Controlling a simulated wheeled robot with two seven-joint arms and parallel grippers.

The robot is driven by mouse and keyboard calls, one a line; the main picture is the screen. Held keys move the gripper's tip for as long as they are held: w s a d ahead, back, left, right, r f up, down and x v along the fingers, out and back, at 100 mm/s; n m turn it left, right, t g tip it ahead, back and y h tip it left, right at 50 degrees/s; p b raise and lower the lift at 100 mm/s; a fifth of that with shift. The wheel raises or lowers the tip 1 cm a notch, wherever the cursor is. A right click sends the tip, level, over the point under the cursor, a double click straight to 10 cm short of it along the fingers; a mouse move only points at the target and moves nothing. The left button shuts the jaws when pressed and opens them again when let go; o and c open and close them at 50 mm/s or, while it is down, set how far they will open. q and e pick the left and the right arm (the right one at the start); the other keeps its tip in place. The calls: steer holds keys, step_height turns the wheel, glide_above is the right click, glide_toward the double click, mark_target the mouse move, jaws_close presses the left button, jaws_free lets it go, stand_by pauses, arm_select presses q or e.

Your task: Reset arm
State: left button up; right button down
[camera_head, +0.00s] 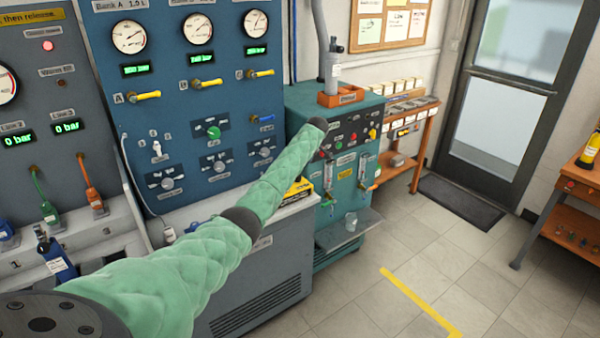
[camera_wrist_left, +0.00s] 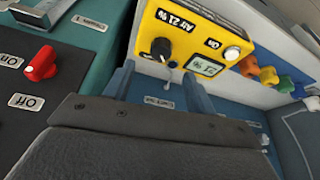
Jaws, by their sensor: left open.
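My left arm, in a green quilted sleeve, reaches from the lower left across the head view. Its dark end stands in front of the teal cabinet (camera_head: 302,100); the fingers cannot be made out there. In the left wrist view my left gripper (camera_wrist_left: 156,92) shows two blue-grey fingers, apart, with nothing seen between them. Beyond them is a yellow analyzer box (camera_wrist_left: 190,40) with a black knob, a white button and a small display, seen upside down. It also shows partly behind my arm in the head view (camera_head: 303,187). My right gripper is not in view.
A blue gauge panel (camera_head: 185,110) with yellow valve handles stands behind my arm. A red knob (camera_wrist_left: 41,64) is at the left of the wrist view. A grey cylinder (camera_head: 333,66) stands in an orange holder on the teal cabinet. The floor at right is clear.

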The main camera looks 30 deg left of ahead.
arm_select(q)
steer(key=shift+d+r, duration=0.2)
steer(key=shift+r, duration=0.3)
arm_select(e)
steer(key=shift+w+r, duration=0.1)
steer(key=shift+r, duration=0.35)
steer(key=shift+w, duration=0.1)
